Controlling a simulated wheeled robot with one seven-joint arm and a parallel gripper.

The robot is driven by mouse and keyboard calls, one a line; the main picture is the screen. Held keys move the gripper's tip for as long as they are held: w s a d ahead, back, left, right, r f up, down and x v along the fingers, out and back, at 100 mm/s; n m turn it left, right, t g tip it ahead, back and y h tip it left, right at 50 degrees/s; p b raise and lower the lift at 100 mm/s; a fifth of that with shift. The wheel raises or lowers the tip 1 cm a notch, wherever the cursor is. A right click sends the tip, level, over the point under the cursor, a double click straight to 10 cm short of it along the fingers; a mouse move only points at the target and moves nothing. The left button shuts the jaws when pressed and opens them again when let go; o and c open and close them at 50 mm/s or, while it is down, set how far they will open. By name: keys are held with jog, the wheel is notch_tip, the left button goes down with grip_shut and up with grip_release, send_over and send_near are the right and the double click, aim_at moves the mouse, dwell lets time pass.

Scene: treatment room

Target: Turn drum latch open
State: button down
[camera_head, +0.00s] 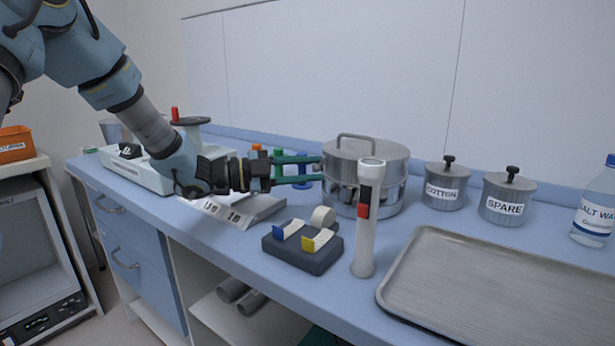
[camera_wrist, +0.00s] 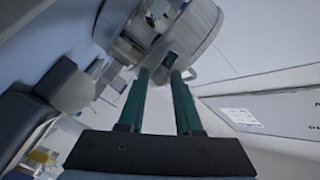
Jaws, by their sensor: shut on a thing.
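The metal drum (camera_head: 372,160) stands upright on the blue worktop, with a flat lid, a loop handle on top and openings round its side. In the wrist view the drum (camera_wrist: 202,25) is at the top, tilted by the camera. My gripper (camera_head: 319,169) reaches in from the left with its green fingers at the drum's left side. In the wrist view a small dark tab, seemingly the drum latch (camera_wrist: 171,60), sits between the fingertips of my gripper (camera_wrist: 160,74), and they are shut on it. In the head view the latch is too small to make out.
A white torch-like cylinder (camera_head: 366,220) stands close in front of the drum. A dark block (camera_head: 302,256) with coloured tags is front left. Cotton (camera_head: 446,186) and spare (camera_head: 506,199) canisters stand right. A metal tray (camera_head: 470,285) fills the front right.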

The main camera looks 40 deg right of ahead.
jog(key=shift+s+a+f, duration=0.1)
jog(key=shift+s+f, duration=0.05)
jog(key=shift+f, duration=0.15)
jog(key=c, duration=1)
grip_release()
jog(key=shift+o, duration=1.2)
jog(key=shift+r, duration=0.15)
jog(key=b+v, duration=0.1)
jog(key=v, duration=0.9)
jog(key=shift+w+a+b, duration=0.2)
jog(key=shift+a+b, duration=0.1)
